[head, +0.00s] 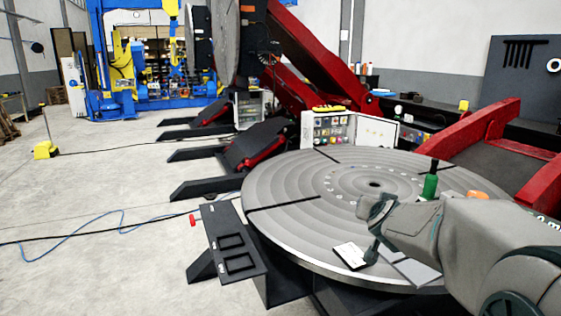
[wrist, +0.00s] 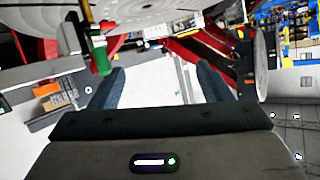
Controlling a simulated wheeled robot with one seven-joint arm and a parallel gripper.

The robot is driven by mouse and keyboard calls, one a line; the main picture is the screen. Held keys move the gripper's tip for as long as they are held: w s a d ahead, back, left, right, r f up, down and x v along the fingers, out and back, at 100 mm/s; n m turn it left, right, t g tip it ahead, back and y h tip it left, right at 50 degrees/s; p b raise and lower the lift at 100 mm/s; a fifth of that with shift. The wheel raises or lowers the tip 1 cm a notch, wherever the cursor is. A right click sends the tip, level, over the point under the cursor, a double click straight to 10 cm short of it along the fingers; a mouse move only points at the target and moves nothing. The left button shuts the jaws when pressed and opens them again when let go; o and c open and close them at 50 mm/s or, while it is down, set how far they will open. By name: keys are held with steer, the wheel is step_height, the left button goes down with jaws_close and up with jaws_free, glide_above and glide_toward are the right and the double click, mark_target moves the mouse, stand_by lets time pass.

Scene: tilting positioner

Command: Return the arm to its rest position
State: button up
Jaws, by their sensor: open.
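My arm reaches in from the lower right of the head view, over the round grey turntable (head: 290,235). My gripper (head: 372,230) is at its end, above the near right part of the disc. In the wrist view my gripper (wrist: 160,88) has its two dark fingers spread wide, with nothing between them. A white card with a dark edge (head: 350,255) lies on the disc beside the gripper.
A dark panel with two square openings (head: 236,252) is at the disc's left edge. A red positioner arm (head: 495,130) rises at the right. Open floor (head: 100,190) lies to the left, with cables across it.

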steer(key=s+a+f+n+g+y, duration=0.4)
steer(key=s+a, duration=0.5)
steer(key=s, duration=0.3)
steer(key=s+f+g, duration=0.3)
steer(key=s, duration=0.6)
steer(key=s+f+n+g, duration=0.1)
steer(key=s+f+g, duration=0.1)
steer(key=s, duration=0.7)
steer(key=shift+f+g+h, duration=0.3)
steer(key=shift+f+g, duration=0.1)
steer(key=shift+f, duration=0.5)
steer(key=shift+d, duration=0.1)
